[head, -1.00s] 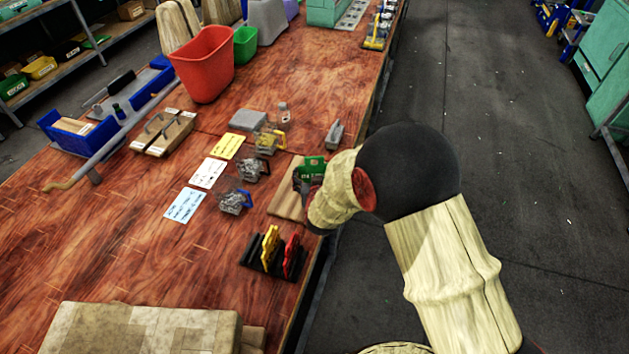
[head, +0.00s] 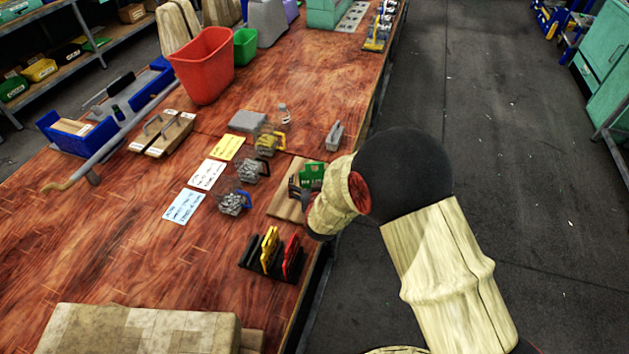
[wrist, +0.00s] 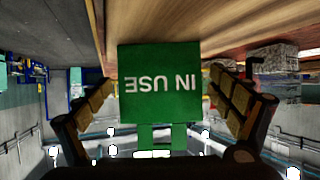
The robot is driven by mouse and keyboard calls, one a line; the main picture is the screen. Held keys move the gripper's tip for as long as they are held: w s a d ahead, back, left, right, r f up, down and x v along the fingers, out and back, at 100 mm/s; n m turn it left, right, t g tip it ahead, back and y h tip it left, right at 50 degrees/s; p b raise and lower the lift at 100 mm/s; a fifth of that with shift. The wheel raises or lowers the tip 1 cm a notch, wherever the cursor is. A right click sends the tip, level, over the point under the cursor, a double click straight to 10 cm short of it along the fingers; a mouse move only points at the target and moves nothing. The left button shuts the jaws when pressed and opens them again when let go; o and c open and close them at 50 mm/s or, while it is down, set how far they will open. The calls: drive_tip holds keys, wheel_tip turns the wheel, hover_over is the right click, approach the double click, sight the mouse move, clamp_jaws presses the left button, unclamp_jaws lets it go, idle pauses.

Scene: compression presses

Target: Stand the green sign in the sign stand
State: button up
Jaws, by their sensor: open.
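The green sign (head: 313,174) is at the wooden board near the table's right edge in the head view. In the wrist view the sign (wrist: 160,85) fills the middle, its "IN USE" text upside down. My gripper (wrist: 163,88) is open, with one finger on each side of the sign and a visible gap at both sides. In the head view my gripper is mostly hidden behind my wrist. The black sign stand (head: 249,263) is on the table nearer the camera, holding a yellow sign (head: 269,246) and a red sign (head: 292,256) upright.
The wooden board (head: 284,207) lies beside the stand. Small clear-and-metal padlock-like items (head: 234,203) and paper cards (head: 183,206) lie to the left. A grey-handled tool (head: 334,136) lies behind. The table left of the stand is clear.

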drive_tip(key=shift+s+r+p, duration=0.2)
drive_tip(key=shift+r+p, duration=0.1)
drive_tip(key=shift+r, duration=0.1)
drive_tip(key=p+v, duration=0.2)
drive_tip(key=v, duration=0.9)
drive_tip(key=shift+s+p, duration=0.25)
drive_tip(key=shift+p, duration=0.05)
